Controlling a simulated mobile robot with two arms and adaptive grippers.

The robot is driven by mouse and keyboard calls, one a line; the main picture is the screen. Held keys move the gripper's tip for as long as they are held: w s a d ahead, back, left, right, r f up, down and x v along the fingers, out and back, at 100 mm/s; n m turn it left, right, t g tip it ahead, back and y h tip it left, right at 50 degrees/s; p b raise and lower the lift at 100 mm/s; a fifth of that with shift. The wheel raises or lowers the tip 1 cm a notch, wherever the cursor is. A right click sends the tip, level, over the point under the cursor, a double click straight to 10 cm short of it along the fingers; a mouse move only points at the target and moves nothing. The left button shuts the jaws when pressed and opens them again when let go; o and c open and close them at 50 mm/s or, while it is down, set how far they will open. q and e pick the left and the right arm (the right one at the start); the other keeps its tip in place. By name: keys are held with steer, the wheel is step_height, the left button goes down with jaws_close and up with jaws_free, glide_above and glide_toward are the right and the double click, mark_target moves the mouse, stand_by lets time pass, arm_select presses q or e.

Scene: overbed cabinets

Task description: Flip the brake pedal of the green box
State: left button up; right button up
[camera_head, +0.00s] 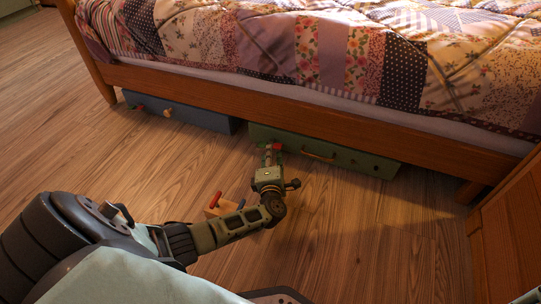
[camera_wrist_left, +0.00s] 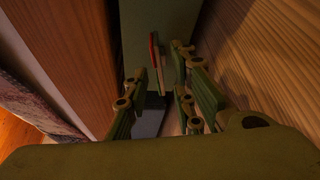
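The green box (camera_head: 335,155) lies on the floor under the bed's side rail, with a yellowish handle on its front. A red pedal (camera_head: 278,147) shows at its left part, and its red edge also shows in the left wrist view (camera_wrist_left: 154,50), ahead of the fingers. My left gripper (camera_head: 269,157) reaches the left part of the box front, right by the pedal. In the left wrist view its fingers (camera_wrist_left: 160,80) are apart, with nothing clearly held between them. Whether a finger touches the pedal, I cannot tell. My right gripper is out of view.
A blue-grey box (camera_head: 205,119) with a red part and a knob lies under the bed to the left. The wooden bed rail (camera_head: 220,92) overhangs both boxes. A small wooden item (camera_head: 220,208) is on the floor by my arm. Wooden furniture (camera_head: 510,230) stands at right.

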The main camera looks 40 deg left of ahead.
arm_select(q)
steer(key=shift+b+x, duration=0.55)
steer(key=shift+x, duration=0.8)
steer(key=shift+c, duration=0.5)
jaws_close()
